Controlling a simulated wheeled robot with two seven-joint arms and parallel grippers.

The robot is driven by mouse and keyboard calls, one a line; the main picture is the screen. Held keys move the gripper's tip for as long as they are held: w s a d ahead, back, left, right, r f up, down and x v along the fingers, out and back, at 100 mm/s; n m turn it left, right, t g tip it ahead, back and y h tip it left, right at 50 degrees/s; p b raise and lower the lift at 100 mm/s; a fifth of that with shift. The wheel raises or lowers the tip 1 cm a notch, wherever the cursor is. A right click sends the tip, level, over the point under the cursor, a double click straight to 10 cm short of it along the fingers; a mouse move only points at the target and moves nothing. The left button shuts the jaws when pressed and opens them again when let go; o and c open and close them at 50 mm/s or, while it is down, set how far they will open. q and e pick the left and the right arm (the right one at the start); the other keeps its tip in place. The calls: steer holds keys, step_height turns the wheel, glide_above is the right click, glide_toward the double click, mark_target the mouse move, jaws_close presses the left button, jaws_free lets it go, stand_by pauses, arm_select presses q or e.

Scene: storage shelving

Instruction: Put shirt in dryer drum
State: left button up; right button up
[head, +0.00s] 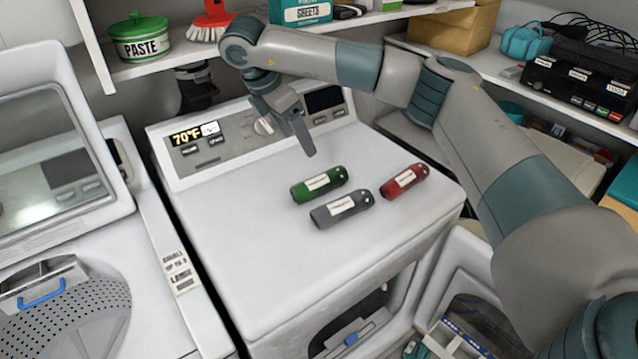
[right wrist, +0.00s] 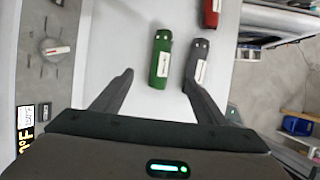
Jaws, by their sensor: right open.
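No shirt can be made out in either view. The white dryer (head: 262,254) stands in the middle of the head view, with a control panel reading 70°F at its back. Part of its front opening (head: 372,312) shows low down; the drum inside is mostly hidden. My right gripper (head: 300,138) hangs above the dryer top, behind the bottles. In the right wrist view its jaws (right wrist: 158,79) are open and empty, with a green bottle (right wrist: 161,58) ahead between the fingertips. My left gripper is not in view.
A green bottle (head: 319,184), grey bottle (head: 342,208) and red bottle (head: 405,181) lie on the dryer top. An open-lidded washer (head: 172,320) stands left. A shelf (head: 160,66) holds a paste tin (head: 140,40) and brush (head: 210,22). The dryer top's front left is clear.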

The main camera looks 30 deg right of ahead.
steer(key=p, duration=0.3)
glide_above(317, 178)
steer(key=a, duration=0.2)
step_height(317, 178, down, 9)
steer(key=shift+s+d+f, duration=0.1)
steer(key=shift+s, duration=0.05)
steer(key=shift+d+f, duration=0.15)
steer(key=shift+f, duration=0.35)
steer(key=shift+d+f+p, duration=0.15)
steer(key=shift+f+p, duration=0.4)
steer(key=shift+p, duration=0.3)
steer(key=shift+p+x, duration=0.7)
steer(key=shift+x, duration=0.05)
steer(key=shift+p+x, duration=0.4)
steer(key=shift+x, duration=0.9)
steer(key=c, duration=1.3)
